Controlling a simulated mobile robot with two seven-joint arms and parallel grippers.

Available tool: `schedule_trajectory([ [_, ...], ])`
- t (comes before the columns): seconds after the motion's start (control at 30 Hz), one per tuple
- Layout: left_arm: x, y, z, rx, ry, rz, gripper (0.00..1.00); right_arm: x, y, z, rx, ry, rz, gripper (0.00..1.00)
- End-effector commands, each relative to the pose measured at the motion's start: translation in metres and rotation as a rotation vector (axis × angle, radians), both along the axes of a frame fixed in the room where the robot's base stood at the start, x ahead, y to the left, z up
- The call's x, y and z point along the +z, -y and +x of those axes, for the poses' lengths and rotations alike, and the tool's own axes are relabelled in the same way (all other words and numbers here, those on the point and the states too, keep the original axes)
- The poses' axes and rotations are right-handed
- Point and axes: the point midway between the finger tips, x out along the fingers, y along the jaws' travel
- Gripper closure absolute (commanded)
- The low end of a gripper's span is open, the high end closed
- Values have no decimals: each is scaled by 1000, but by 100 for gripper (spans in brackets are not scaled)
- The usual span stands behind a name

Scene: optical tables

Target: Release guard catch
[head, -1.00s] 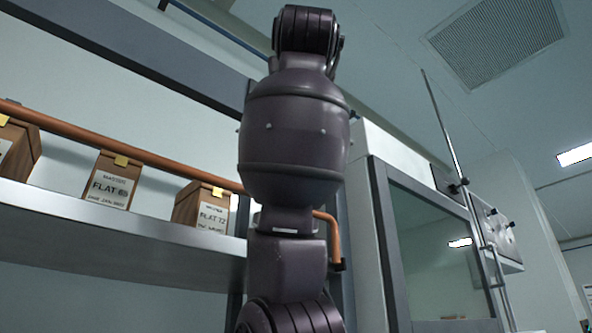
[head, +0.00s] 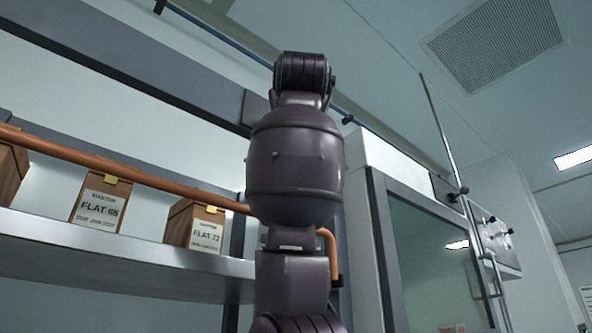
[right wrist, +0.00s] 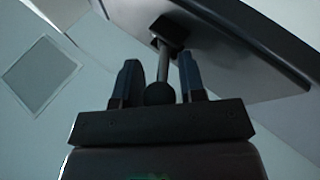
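In the right wrist view a dark ball knob (right wrist: 160,94) on a short grey stem (right wrist: 164,62) hangs from a dark block under a panel (right wrist: 225,40); I take it for the guard catch, though no label shows. My right gripper (right wrist: 158,60) is open, its two fingers on either side of the stem and knob. Gaps seem to show on both sides; contact cannot be told. In the head view an orange guard rail (head: 130,172) runs along the shelf front and bends down at its right end. My left gripper is not in view.
Wooden boxes labelled FLAT 65 (head: 100,197) and FLAT 72 (head: 194,226) stand on the metal shelf (head: 110,245) behind the rail. A glass-fronted cabinet (head: 432,255) stands at right. My arm rises through the middle of the head view and hides part of the wall.

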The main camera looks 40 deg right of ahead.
Motion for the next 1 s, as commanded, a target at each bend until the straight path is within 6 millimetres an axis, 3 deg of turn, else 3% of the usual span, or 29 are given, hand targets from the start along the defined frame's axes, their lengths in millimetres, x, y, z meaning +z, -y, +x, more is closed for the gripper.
schedule_trajectory([
  [0.03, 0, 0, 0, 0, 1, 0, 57, 0, 0, 0, 0, 0, 0, 70],
  [0.2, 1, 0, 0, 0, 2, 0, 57, 0, 0, 0, 0, 0, 0, 94],
  [0.57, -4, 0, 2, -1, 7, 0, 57, -1, 3, -3, 69, 3, 1, 95],
  [1.0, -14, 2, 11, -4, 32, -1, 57, -2, 18, -4, 424, 2, 3, 95],
])
